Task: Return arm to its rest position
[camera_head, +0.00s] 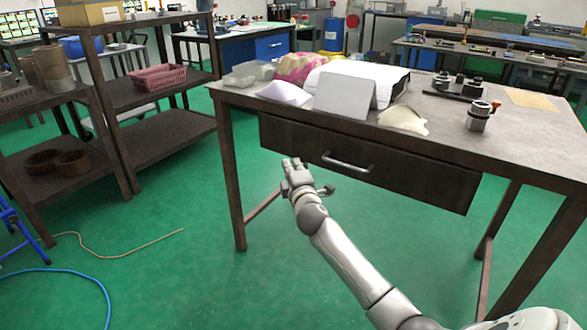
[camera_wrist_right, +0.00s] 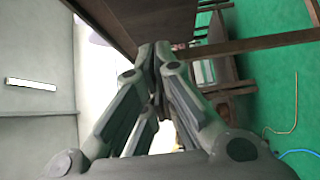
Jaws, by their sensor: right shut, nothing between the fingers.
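My right arm (camera_head: 345,258) reaches in from the lower right in the head view. Its gripper (camera_head: 292,163) is in front of the table's drawer front, near the left end, over the green floor. In the right wrist view the fingers of the right gripper (camera_wrist_right: 154,50) meet at their tips, shut with nothing between them. The indexing chuck (camera_head: 479,118) appears to be the small metal device with an orange-tipped handle on the right part of the table top. My left gripper is not in view.
The table (camera_head: 450,135) has a drawer with a metal handle (camera_head: 347,162), close to my right gripper. A white box-like thing, a grey panel (camera_head: 344,95) and cloths lie on the table. Brown shelves (camera_head: 125,100) stand at left. A blue hose (camera_head: 85,275) lies on open green floor.

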